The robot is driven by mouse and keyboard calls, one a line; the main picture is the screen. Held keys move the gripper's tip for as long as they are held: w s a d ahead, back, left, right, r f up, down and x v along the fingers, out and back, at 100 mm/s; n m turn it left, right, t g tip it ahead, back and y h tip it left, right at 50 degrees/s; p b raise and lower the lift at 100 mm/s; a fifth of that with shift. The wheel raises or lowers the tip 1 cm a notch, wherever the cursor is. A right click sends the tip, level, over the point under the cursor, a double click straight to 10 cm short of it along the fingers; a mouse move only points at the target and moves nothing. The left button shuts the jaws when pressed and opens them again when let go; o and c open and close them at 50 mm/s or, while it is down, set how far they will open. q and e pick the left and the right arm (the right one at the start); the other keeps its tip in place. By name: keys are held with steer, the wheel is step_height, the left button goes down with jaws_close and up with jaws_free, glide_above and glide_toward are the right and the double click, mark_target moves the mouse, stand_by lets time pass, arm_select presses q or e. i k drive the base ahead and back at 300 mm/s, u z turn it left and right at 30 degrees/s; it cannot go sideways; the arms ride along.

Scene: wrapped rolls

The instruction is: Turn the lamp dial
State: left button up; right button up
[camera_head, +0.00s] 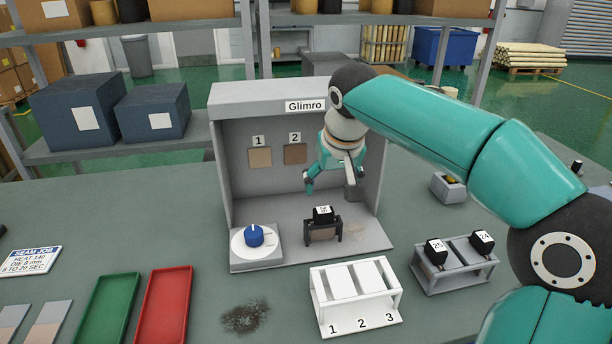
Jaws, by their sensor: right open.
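The lamp dial is a blue knob (254,236) with a pale pointer mark. It sits on a white disc on a grey box (262,265), at the front left of the grey booth labelled Glimro (229,150). My right gripper (331,188) is open inside the booth, to the right of the dial and higher than it. It is apart from the dial, with nothing seen between its fingers. My left gripper is out of view.
A black block marked with a number (323,213) stands on a small dark holder below my right gripper. A white rack (335,322) numbered 1 to 3 stands in front. A grey rack (432,284) holds two black blocks. Green (107,308) and red (164,305) trays lie left.

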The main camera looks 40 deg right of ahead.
mark_target(254, 236)
steer(key=k, duration=1)
